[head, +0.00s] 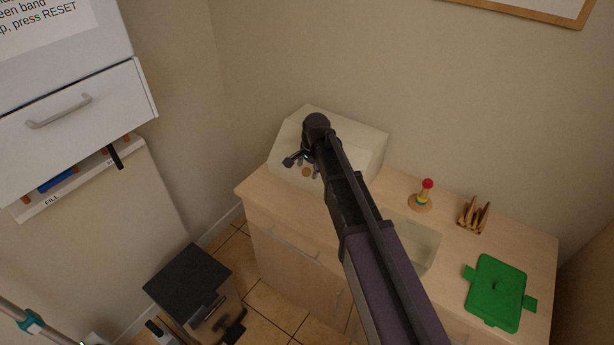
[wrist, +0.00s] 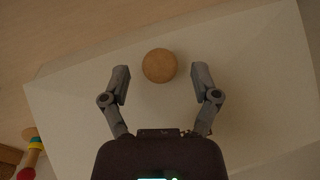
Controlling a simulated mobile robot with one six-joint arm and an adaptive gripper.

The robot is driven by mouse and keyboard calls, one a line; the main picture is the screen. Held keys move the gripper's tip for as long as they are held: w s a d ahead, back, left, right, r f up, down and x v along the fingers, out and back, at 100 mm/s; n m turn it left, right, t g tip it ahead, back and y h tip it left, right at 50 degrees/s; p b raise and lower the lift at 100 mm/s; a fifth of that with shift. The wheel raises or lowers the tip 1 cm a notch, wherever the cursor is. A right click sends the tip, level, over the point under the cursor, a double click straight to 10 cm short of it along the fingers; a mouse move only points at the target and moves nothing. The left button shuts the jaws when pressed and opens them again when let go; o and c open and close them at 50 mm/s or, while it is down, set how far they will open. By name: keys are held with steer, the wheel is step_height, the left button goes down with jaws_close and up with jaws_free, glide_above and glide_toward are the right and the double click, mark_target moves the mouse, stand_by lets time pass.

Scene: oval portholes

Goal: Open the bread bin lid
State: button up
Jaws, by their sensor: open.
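The cream bread bin (head: 358,137) stands at the left end of the wooden counter, against the wall. Its sloped front lid looks shut and carries a round wooden knob (head: 306,172). In the wrist view the knob (wrist: 159,66) lies between the two fingertips of my gripper (wrist: 161,74), with a gap on each side. My gripper is open and empty, in front of the lid in the head view (head: 303,160). I cannot tell how far the fingertips are from the lid surface. My arm hides part of the bin's right front.
A recessed basin (head: 412,238) lies partly behind my arm. A dark bin (head: 188,282) stands on the floor.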

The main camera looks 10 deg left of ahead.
steer(key=shift+w+a+f+b, duration=0.1)
steer(key=shift+f+b, duration=0.35)
steer(key=shift+f, duration=0.25)
steer(key=shift+c, duration=0.2)
jaws_close()
